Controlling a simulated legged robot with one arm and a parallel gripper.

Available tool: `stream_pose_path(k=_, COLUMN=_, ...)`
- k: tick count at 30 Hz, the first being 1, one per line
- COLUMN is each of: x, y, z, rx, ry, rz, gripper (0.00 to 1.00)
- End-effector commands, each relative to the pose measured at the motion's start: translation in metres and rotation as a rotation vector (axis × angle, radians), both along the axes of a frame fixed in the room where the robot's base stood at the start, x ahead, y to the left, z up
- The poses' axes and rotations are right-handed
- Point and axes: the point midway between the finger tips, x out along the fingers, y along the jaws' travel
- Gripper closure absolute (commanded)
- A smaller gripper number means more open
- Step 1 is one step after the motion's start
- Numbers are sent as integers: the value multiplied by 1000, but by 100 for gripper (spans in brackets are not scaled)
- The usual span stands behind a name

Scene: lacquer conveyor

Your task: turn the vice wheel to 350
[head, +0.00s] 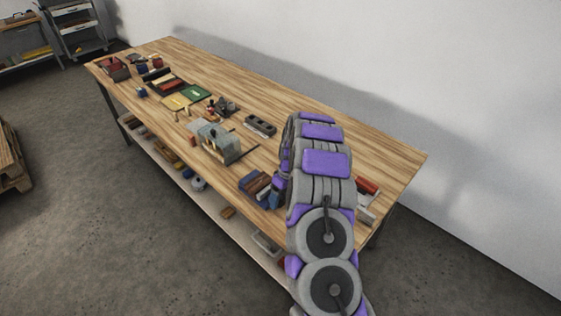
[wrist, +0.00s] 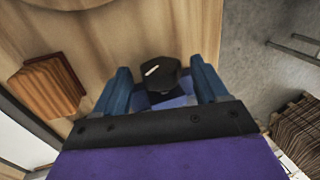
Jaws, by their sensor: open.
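In the wrist view a dark, faceted wheel (wrist: 162,75) with a short white mark on its face sits between my gripper's two blue fingers. The mark slants slightly up to the right. I cannot read any number or scale by it. A pale blue part shows just below the wheel, partly hidden by the gripper. My gripper (wrist: 159,67) is open, with one finger on each side of the wheel. Gaps show beside it, and I cannot tell whether either finger touches. In the head view the wheel cannot be made out, and my arm covers part of that area.
A brown wooden block (wrist: 47,85) lies left of the gripper in the wrist view. The wooden bench (head: 375,150) carries a grey boxy device (head: 219,141), a green board (head: 195,93) and several small items. A white wall (head: 400,60) stands behind it. Floor lies in front.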

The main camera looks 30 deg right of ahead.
Motion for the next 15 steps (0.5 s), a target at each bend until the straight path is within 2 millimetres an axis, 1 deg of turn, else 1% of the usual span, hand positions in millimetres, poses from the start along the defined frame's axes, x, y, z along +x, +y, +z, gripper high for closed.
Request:
stream_pose_path(k=13, x=-3, y=4, z=-1, rx=-243, ry=-85, rz=4, gripper=27)
stream_pose_path(k=14, x=-3, y=4, z=2, rx=-252, ry=-90, rz=3, gripper=27)
stream_pose_path(k=15, x=-1, y=4, z=13, rx=-249, ry=-91, rz=0, gripper=27)
